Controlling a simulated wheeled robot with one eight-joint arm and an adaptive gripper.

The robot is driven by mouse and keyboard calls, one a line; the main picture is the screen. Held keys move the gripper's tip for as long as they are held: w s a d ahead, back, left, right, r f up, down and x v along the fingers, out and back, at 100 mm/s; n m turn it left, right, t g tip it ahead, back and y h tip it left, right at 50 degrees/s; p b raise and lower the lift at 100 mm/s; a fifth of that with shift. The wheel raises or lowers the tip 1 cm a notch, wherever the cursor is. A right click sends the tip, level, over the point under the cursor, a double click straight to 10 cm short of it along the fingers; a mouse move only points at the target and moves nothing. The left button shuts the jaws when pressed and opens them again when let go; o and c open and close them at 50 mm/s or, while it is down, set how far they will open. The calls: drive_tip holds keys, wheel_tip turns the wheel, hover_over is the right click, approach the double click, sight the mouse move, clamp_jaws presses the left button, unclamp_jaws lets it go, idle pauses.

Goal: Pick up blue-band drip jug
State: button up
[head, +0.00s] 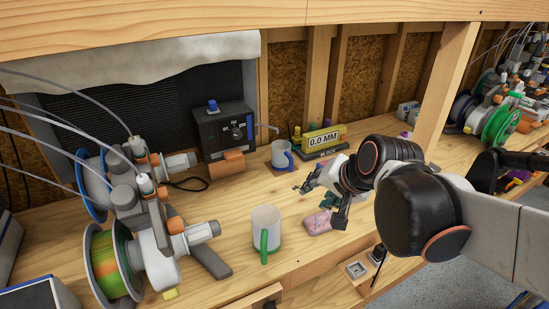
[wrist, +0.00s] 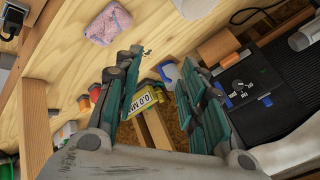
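The blue-band drip jug (head: 280,156) is a pale cup with a blue handle. It stands upright at the back of the bench, on a small brownish pad below a thin spout. In the wrist view the jug (wrist: 168,72) shows partly, with my right-hand finger covering some of it. My gripper (head: 322,203) is open and empty, to the right of the jug and nearer the front, apart from it. In the wrist view the teal-padded fingers of my gripper (wrist: 161,58) are spread with clear space between them.
A similar cup with a green handle (head: 266,228) stands near the front edge. A pink patterned item (head: 318,222) lies below my gripper. A yellow "0.0 MM" display (head: 321,140) and a black control box (head: 223,130) stand behind. Spool machines (head: 115,265) fill the left.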

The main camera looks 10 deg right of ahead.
drive_tip(key=w+f+m+y, duration=0.2)
drive_tip(key=w+m, duration=0.5)
drive_tip(key=w, duration=0.4)
drive_tip(key=m+t+y+p, duration=0.2)
drive_tip(key=m+t, duration=0.2)
drive_tip(key=m, duration=1.2)
approach(292, 169)
drive_tip(key=shift+s+d+r, duration=0.3)
drive_tip(key=shift+s+d, duration=0.15)
drive_tip(key=shift+d, duration=0.05)
drive_tip(key=shift+s+d+r, duration=0.35)
drive_tip(key=shift+s+d, duration=0.1)
drive_tip(key=shift+d, duration=0.1)
drive_tip(key=shift+w+f, duration=0.15)
drive_tip(key=shift+f, duration=0.05)
drive_tip(key=shift+y, duration=0.3)
drive_tip(key=b+x, duration=0.1)
drive_tip(key=x, duration=0.6)
drive_tip(key=shift+f, duration=0.1)
drive_tip(key=shift+a+b+x, duration=0.25)
drive_tip(key=shift+b+x, duration=1.1)
drive_tip(key=shift+x, duration=1.4)
drive_tip(key=shift+w+a+f, duration=0.1)
drive_tip(key=shift+w+a, duration=0.1)
drive_tip(key=shift+w, duration=0.15)
drive_tip(key=shift+c, duration=0.2)
